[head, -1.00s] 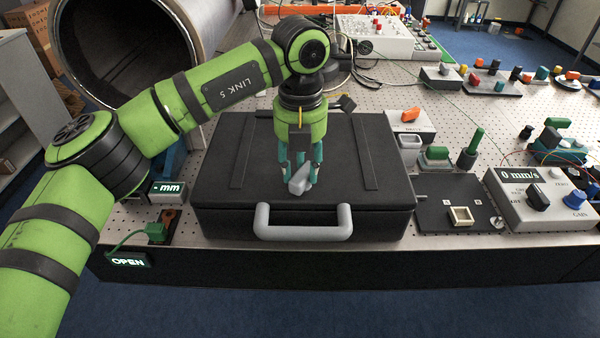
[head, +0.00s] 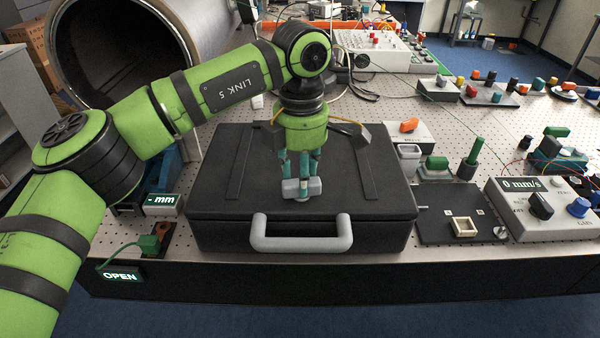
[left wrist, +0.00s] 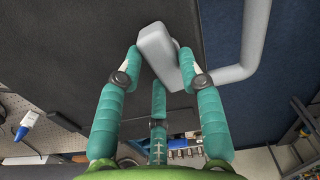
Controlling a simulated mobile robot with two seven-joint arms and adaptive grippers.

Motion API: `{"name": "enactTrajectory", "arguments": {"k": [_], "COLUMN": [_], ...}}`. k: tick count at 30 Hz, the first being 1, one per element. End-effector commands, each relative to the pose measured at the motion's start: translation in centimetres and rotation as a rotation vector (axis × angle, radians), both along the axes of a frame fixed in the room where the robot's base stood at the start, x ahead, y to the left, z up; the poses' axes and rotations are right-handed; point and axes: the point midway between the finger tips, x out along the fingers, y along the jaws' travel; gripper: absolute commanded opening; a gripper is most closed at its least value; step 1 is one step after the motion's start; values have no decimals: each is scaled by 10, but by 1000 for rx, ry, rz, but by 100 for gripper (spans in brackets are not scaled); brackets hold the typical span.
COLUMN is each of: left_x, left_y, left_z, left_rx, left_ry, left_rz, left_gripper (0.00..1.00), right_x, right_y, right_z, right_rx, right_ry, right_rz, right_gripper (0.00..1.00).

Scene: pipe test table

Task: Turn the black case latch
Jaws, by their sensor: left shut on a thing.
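The black case (head: 220,200) lies closed on the perforated table, with its grey handle (head: 300,243) at the front. The grey latch (head: 312,186) sits on the lid near the front edge, behind the handle. My left gripper (head: 301,184) points down from above and is shut on the latch, its teal fingers covering part of it. In the left wrist view the latch (left wrist: 158,48) is between the fingertips, with the handle (left wrist: 235,65) beyond. My right gripper is not in view.
A control box with knobs (head: 540,208) and a dark plate (head: 455,225) stand right of the case. A small display (head: 163,204) is at its left, and a large pipe (head: 130,60) at the back left. Table space behind the case is partly clear.

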Motion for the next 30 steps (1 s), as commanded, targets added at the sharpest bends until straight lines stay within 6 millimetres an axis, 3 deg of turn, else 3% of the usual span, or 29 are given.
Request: {"name": "enactTrajectory", "arguments": {"k": [10,27,28,29,30], "left_x": [0,0,0,0,0], "left_y": [-1,-1,-1,-1,-1], "left_z": [-1,-1,-1,-1,-1], "left_rx": [1,1,1,1,1], "left_ry": [1,1,1,1,1], "left_rz": [-146,-175,-175,-175,-175], "left_gripper": [5,5,50,62,62], "right_x": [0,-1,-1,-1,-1], "right_y": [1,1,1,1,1], "right_z": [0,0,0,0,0], "right_rx": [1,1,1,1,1], "right_ry": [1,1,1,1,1], "right_rz": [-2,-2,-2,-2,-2], "right_gripper": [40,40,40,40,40]}}
